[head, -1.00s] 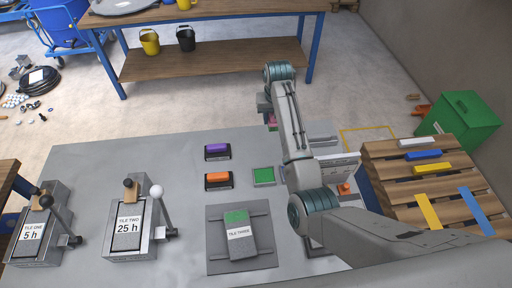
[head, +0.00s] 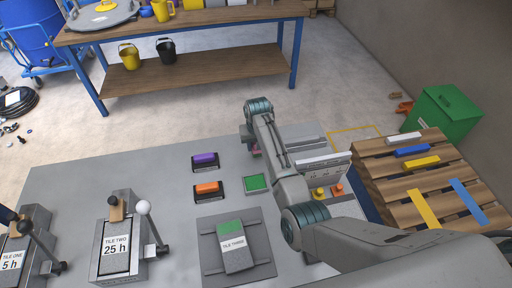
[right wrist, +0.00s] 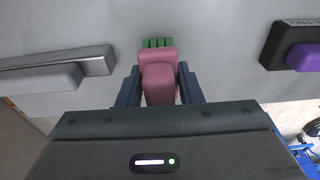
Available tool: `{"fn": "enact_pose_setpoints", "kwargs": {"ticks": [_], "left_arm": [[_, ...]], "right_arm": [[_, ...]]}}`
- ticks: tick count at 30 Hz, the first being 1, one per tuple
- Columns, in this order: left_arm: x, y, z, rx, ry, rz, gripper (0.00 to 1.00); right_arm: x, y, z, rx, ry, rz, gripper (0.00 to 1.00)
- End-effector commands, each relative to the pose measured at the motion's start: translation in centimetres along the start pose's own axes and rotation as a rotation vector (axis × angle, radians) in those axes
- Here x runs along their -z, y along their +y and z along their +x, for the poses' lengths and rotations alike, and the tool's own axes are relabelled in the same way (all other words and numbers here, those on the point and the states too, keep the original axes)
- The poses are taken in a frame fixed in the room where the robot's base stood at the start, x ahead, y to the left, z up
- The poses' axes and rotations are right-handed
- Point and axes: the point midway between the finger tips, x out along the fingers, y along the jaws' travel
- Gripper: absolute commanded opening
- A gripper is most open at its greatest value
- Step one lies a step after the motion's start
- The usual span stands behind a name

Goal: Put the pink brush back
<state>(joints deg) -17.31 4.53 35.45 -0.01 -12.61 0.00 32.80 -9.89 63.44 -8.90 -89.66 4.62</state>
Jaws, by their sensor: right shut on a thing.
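My right gripper (right wrist: 158,88) is shut on the pink brush (right wrist: 158,70), which sits between its fingers in the right wrist view. A ridged green piece (right wrist: 157,43) shows just beyond the pink handle; I cannot tell whether it belongs to the brush. In the head view the gripper (head: 250,141) is over the far part of the grey table, right of the purple brush (head: 205,160), with only a little pink showing. The purple brush and the orange brush (head: 208,188) sit in dark holders. A green square pad (head: 255,184) lies nearer than the gripper. My left gripper is out of view.
The tile three block (head: 234,250) and the lever stations for tile two (head: 118,250) and tile one (head: 22,255) stand on the near table (head: 80,185). A pallet (head: 375,190) with coloured bars is at right. My right arm hides part of the table.

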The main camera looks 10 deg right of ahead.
Motion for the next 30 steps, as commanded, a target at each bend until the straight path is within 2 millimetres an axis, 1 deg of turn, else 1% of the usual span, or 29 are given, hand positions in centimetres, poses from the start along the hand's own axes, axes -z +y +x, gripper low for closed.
{"fn": "enact_pose_setpoints", "kwargs": {"ticks": [1, 3, 6, 17, 18, 20, 21, 30], "left_arm": [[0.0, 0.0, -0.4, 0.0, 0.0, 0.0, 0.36], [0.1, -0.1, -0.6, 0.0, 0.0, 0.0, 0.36], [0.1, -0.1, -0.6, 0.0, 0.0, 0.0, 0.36], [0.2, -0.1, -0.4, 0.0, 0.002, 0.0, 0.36], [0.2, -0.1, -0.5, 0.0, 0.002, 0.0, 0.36], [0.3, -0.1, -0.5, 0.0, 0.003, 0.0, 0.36], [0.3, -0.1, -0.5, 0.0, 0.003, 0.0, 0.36], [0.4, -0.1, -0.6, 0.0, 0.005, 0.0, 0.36]], "right_arm": [[-0.1, 0.0, 0.6, -0.001, -0.003, 0.0, 0.11], [-0.2, 0.0, 1.5, -0.001, -0.002, 0.0, 0.11], [-0.3, 0.0, 2.2, 0.0, 0.0, 0.0, 0.11], [-0.3, 0.0, 2.7, 0.0, 0.0, 0.001, 0.11], [-0.3, 0.0, 2.6, 0.0, 0.0, 0.001, 0.4], [-0.3, 0.0, 2.6, 0.0, 0.0, 0.001, 0.52], [-0.3, 0.0, 2.6, 0.0, 0.0, 0.001, 0.54], [-0.3, 0.0, 2.3, 0.0, 0.001, 0.001, 0.54]]}}
